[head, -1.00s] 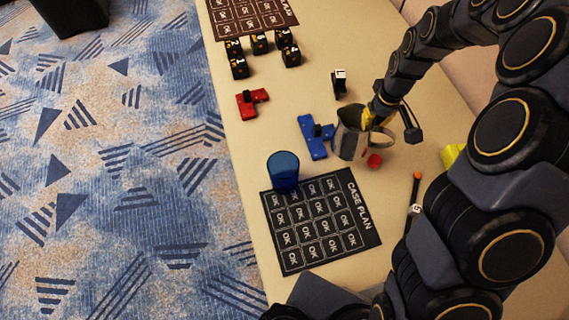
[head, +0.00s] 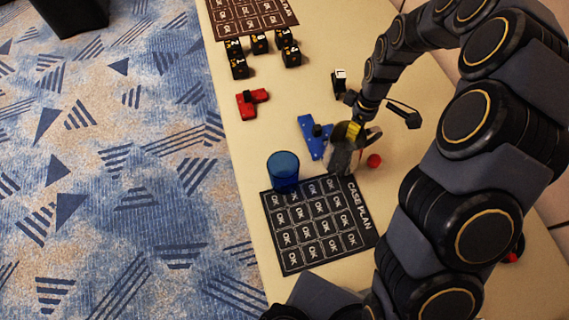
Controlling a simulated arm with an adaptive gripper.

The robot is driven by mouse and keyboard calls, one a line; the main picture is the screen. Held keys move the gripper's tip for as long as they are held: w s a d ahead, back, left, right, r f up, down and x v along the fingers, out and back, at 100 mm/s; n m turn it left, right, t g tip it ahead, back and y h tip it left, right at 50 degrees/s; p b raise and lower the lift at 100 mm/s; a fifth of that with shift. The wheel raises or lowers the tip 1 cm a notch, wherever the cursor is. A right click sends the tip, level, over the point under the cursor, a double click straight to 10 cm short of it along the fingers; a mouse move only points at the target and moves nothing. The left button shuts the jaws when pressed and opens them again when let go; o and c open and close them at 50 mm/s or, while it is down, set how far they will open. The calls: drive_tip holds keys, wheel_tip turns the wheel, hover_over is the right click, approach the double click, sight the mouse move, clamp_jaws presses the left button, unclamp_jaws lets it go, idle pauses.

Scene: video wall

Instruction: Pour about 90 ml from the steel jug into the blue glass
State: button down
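The blue glass (head: 283,172) stands upright at the top-left corner of the dark CASE PLAN mat (head: 322,222). I cannot make out liquid in it. The steel jug (head: 341,158) is right of the glass, near the mat's upper right edge and apart from the glass. My gripper (head: 358,137) is at the jug's upper right side, with yellow on its fingers, and appears shut on the jug. The fingers hide the handle and much of the rim. The jug's contents, its exact tilt and its height above the table cannot be told.
A blue block piece (head: 312,140) lies just behind the jug, and a small red ball (head: 374,160) is right of it. A red block piece (head: 252,103) and several black numbered cubes (head: 240,68) are farther back. The table's left edge is close to the glass.

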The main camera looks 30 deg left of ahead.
sight(335, 130)
drive_tip(key=shift+a+r, duration=0.1)
drive_tip(key=shift+s+a+r+t+h, duration=0.6)
drive_tip(key=shift+s+r+t+h, duration=0.15)
drive_tip(key=shift+t+h, duration=0.4)
drive_tip(key=shift+s+a+r+t+h, duration=0.25)
drive_tip(key=shift+s+a+t+h, duration=0.1)
drive_tip(key=shift+s+t+h, duration=0.15)
drive_tip(key=shift+s+a+r+t+h, duration=0.2)
drive_tip(key=shift+s+a+t+h, duration=0.15)
drive_tip(key=shift+t, duration=0.2)
drive_tip(key=shift+s+a+r+t+h, duration=0.4)
drive_tip(key=shift+s+a+r+t, duration=0.1)
drive_tip(key=shift+t, duration=0.1)
drive_tip(key=shift+s+a+r+t+h, duration=0.3)
drive_tip(key=shift+r+t+h, duration=0.2)
drive_tip(key=shift+r+t, duration=0.1)
drive_tip(key=shift+s+r+t, duration=0.1)
drive_tip(key=shift+r+t, duration=0.1)
drive_tip(key=shift+t, duration=0.1)
drive_tip(key=shift+s+a+r+t+h+b, duration=0.2)
drive_tip(key=shift+s+t+h+b, duration=0.05)
drive_tip(key=shift+t+h, duration=0.45)
drive_tip(key=shift+s+a+r+t+h+b, duration=0.15)
drive_tip(key=shift+s+a+t+h+b, duration=0.1)
drive_tip(key=shift+t+h, duration=0.4)
drive_tip(key=shift+r+t, duration=0.1)
drive_tip(key=shift+t, duration=0.25)
